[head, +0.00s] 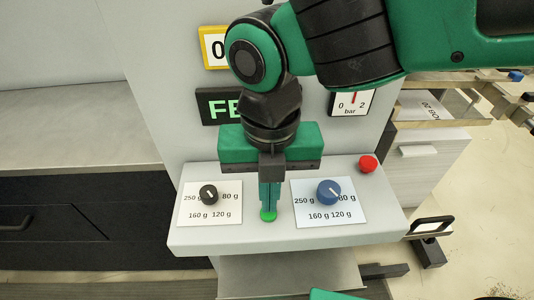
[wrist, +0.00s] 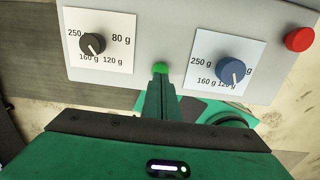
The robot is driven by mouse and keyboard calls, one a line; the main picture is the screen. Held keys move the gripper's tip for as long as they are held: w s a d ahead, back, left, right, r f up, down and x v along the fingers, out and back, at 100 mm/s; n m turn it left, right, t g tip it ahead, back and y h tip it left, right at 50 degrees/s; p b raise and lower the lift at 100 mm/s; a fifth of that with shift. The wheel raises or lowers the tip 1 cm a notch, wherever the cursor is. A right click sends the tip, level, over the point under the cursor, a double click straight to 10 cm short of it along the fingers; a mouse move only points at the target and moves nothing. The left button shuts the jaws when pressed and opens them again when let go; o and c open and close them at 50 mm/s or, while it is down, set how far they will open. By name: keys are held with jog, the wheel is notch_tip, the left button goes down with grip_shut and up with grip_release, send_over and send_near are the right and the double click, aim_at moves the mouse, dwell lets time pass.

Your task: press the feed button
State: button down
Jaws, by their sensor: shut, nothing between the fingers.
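The feed button, a small green button (head: 268,215), sits on the grey sloped panel between two dials. It also shows in the wrist view (wrist: 160,68), right at my fingertips. My gripper (head: 269,208) is shut with nothing in it and points down at the green button. Its fingertips cover part of the button; I cannot tell whether they touch or press it. A dark display (head: 217,106) behind my arm shows green letters "FE", the rest hidden by my arm.
A black dial (head: 208,194) is on the left and a blue dial (head: 328,191) on the right, close to my fingers. A red button (head: 368,163) is at the panel's right. A pressure gauge (head: 352,103) and a yellow-framed counter (head: 214,47) are on the upright face.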

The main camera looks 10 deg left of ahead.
notch_tip(320, 180, up, 11)
dwell(0.3)
dwell(0.4)
jog(key=w+d+f+m, duration=0.2)
jog(key=w+d+m, duration=0.2)
jog(key=d+m, duration=0.35)
jog(key=w+d+f+m, duration=0.2)
jog(key=w+d+m, duration=0.3)
jog(key=d+m, duration=0.3)
jog(key=w+d+f+m, duration=0.2)
jog(key=w+d+m, duration=0.3)
jog(key=d, duration=0.5)
jog(key=s+d+f+m, duration=0.4)
jog(key=s+d+m, duration=0.2)
jog(key=d+m, duration=0.5)
jog(key=s+d+f+m, duration=0.4)
jog(key=s+d+m, duration=0.3)
jog(key=d+m, duration=0.4)
jog(key=m, duration=0.3)
jog(key=shift+d, duration=0.35)
jog(key=shift+f+m, duration=0.1)
jog(key=shift+m, duration=0.15)
